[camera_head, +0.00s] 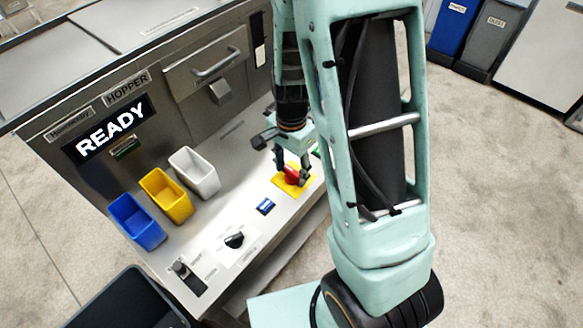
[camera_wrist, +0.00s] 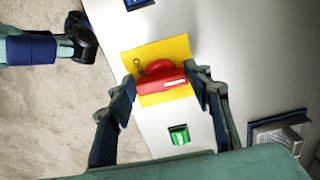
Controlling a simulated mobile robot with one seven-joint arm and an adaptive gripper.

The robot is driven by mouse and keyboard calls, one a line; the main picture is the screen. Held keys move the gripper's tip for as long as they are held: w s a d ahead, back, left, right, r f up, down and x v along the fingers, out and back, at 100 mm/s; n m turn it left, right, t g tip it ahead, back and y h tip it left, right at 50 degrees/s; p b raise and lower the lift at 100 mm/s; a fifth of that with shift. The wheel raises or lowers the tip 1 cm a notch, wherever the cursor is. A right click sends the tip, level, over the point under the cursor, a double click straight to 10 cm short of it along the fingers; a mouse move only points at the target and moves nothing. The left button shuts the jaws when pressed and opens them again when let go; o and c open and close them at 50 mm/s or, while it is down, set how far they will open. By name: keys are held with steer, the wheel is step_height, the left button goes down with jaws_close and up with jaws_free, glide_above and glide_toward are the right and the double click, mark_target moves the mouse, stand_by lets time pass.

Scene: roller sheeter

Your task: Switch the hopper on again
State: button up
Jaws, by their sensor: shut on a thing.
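The hopper machine (camera_head: 110,90) has a display (camera_head: 108,130) that reads READY. On its sloped panel, a red rotary handle (camera_head: 293,175) sits on a yellow plate (camera_head: 279,183); in the wrist view the red handle (camera_wrist: 162,82) lies roughly level across the yellow plate (camera_wrist: 178,48). My gripper (camera_head: 291,172) is down at the handle, with its fingers on either side of it, shut on it. A green switch (camera_wrist: 179,135) sits below the yellow plate in the wrist view. In the head view it is mostly hidden behind my arm.
Blue (camera_head: 136,222), yellow (camera_head: 166,193) and white (camera_head: 194,172) bins stand on the panel's left. A blue switch (camera_head: 265,206), a black knob (camera_head: 234,240) and a black lever switch (camera_head: 188,277) lie along the front. A drawer (camera_head: 206,67) is above.

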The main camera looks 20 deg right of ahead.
mark_target(292, 173)
steer(key=o, duration=1.2)
steer(key=shift+c, duration=0.2)
steer(key=shift+r, duration=0.1)
step_height(292, 173, up, 12)
stand_by(0.4)
